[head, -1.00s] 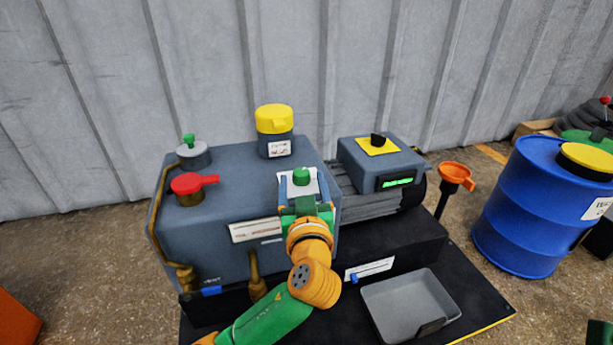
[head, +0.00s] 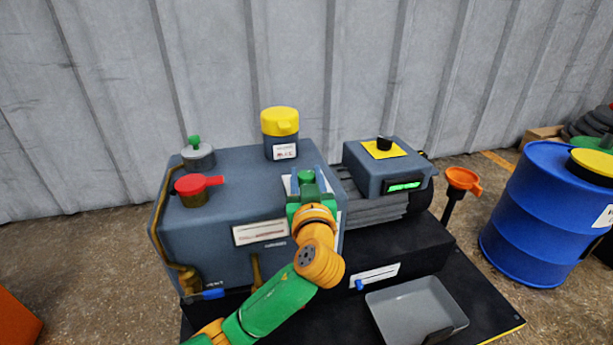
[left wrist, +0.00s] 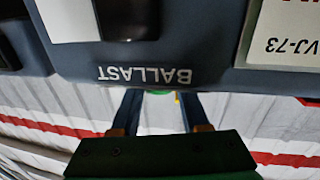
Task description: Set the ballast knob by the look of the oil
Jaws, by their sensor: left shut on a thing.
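The green ballast knob (head: 306,176) stands on top of the grey-blue pump box (head: 228,200), at its front right, on a white plate. My left gripper (head: 307,181) has its two blue fingers on either side of this knob and is shut on it. The knob's pointer and setting are hidden by my gripper. I cannot make out the oil. My right gripper is not in view.
A red-handled valve (head: 198,189), a green-topped cap (head: 198,153) and a yellow-capped canister (head: 281,134) stand on the pump. A motor box with a black knob (head: 384,143) is close right. A grey tray (head: 398,300), orange funnel (head: 462,180) and blue drum (head: 535,215) lie beyond.

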